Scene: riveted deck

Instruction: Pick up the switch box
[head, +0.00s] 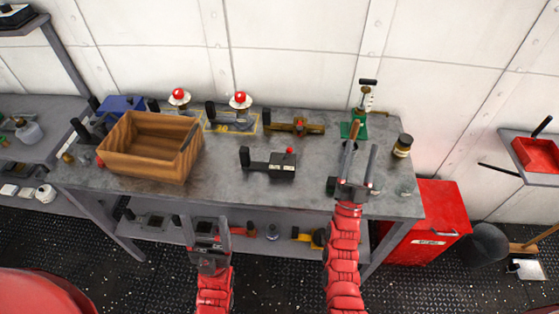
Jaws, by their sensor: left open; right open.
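My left gripper (207,229) is open and empty, in front of the bench's front edge, to the lower left of the box. My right gripper (361,155) is open over the right part of the bench, to the right of the box and apart from it. A small dark green item (331,185) shows just left of it.
A wooden crate (140,165) stands at the bench's left. Two red-domed items (240,98) (179,96), a brown fixture (295,127), a green stand (351,130) and a jar (403,145) line the back and right. Bench space around the box is fairly clear.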

